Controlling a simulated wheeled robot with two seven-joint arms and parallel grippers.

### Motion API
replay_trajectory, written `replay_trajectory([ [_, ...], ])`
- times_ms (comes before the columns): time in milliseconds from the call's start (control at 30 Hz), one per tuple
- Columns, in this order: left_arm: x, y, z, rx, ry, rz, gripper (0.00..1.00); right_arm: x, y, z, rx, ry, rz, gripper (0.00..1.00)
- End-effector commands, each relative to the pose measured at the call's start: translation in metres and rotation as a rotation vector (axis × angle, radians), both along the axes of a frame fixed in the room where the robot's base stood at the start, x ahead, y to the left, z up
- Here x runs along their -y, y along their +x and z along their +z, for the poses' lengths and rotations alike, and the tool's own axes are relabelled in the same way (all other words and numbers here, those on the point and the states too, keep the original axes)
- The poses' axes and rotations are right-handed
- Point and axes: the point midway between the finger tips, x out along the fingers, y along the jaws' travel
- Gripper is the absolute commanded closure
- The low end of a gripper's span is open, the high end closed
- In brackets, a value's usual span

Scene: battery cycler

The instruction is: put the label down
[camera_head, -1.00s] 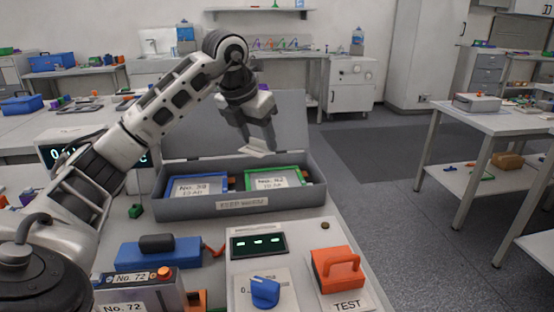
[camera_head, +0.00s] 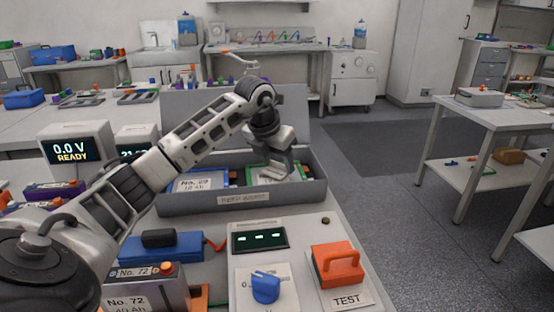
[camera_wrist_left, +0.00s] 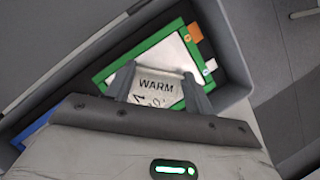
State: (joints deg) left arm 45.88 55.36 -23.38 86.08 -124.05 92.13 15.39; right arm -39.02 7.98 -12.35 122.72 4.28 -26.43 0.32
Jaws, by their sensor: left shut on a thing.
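A white label (camera_wrist_left: 158,86) printed "WARM" is between the two fingers of my left gripper (camera_wrist_left: 160,92), which is shut on it. In the head view my left gripper (camera_head: 282,170) is inside the grey case, over its right part. There it largely hides the green-framed item (camera_head: 257,181). In the wrist view the label overlaps this item's pale face, and its green frame (camera_wrist_left: 208,52) shows around it. I cannot tell whether the label touches that face. My right gripper is not in view.
The open grey case (camera_head: 190,203) also holds a blue-framed item (camera_head: 198,182) on its left. In front are a dark display panel (camera_head: 259,239), a blue knob (camera_head: 265,287) and an orange TEST handle (camera_head: 338,265). A blue block (camera_head: 150,248) lies left.

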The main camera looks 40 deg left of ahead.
Motion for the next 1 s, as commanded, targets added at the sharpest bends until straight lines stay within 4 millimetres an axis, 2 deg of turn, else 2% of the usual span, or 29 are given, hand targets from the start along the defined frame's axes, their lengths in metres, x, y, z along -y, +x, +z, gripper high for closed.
replay_trajectory([
  [100, 0.000, 0.000, -0.003, 0.000, 0.000, 0.000, 0.68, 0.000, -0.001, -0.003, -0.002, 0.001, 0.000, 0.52],
  [133, 0.000, 0.000, -0.003, 0.000, 0.000, 0.000, 0.44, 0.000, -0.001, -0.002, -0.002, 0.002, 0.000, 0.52],
  [200, 0.000, 0.000, -0.002, 0.000, 0.000, 0.000, 0.25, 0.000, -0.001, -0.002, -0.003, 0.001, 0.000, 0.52],
  [467, 0.000, 0.000, -0.002, -0.001, 0.000, 0.000, 0.25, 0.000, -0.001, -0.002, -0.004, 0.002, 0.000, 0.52],
  [600, 0.000, -0.002, 0.006, 0.000, 0.001, 0.000, 0.25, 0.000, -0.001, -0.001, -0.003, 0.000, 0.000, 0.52],
  [767, 0.000, -0.012, 0.032, 0.004, 0.002, 0.001, 0.25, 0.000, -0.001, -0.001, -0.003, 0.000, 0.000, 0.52],
  [1000, 0.003, -0.032, 0.080, 0.004, 0.001, 0.000, 0.25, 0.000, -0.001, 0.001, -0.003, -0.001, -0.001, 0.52],
])
